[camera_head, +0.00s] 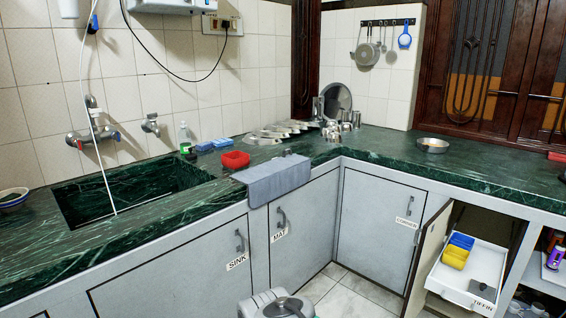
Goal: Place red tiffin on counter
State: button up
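A red open box (236,159), which looks like the red tiffin, sits on the green marble counter (390,150) between the sink and a grey cloth. Nothing is holding it. An open white drawer (488,262) labelled TIFFIN at the lower right holds a blue box (462,241), a yellow box (454,257) and a small grey item (482,291). A grey-white rounded part of my own body shows at the bottom centre. My gripper's fingers are not visible.
The grey cloth (272,180) hangs over the counter's front edge. The sink (125,195) is at left. Steel vessels (340,122) stand in the corner, and a steel bowl (432,146) is on the right counter. A cabinet door (428,258) stands open beside the drawer.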

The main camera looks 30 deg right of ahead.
aim_at(481, 169)
jog(key=z, duration=1.25)
jog(key=i, duration=2.15)
jog(key=u, duration=1.45)
